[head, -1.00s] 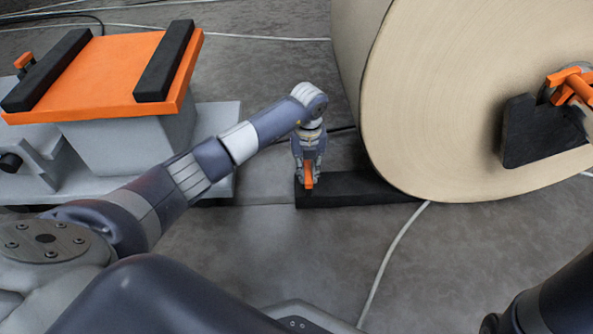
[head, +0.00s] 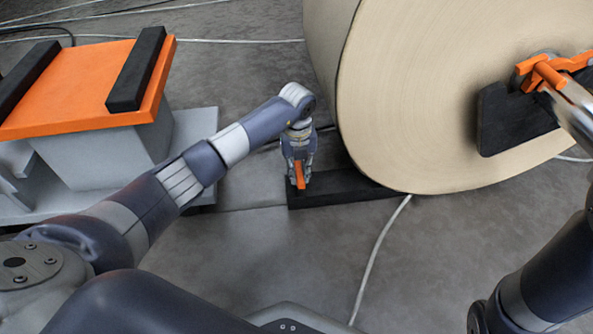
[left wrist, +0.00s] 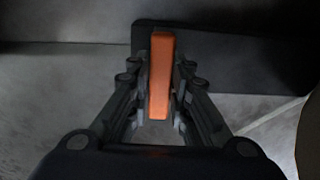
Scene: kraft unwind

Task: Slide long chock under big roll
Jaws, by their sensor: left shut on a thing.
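The big roll (head: 430,110) is a large tan cylinder on the floor, its round face toward me at upper right. The long chock (head: 335,191) is a flat black bar on the floor. Its right part runs close against the roll's lower edge, and I cannot tell how far under it goes. My left gripper (head: 299,180) is shut on the chock's upright orange handle (left wrist: 160,75) at the chock's left end. The left wrist view shows the handle between both fingers and the dark chock (left wrist: 225,55) beyond.
An orange-topped grey stand (head: 85,85) with black bars is at left. A black block (head: 510,120) with an orange handle (head: 540,70) is in front of the roll's face. A pale cable (head: 378,255) crosses the floor, which is otherwise clear in front.

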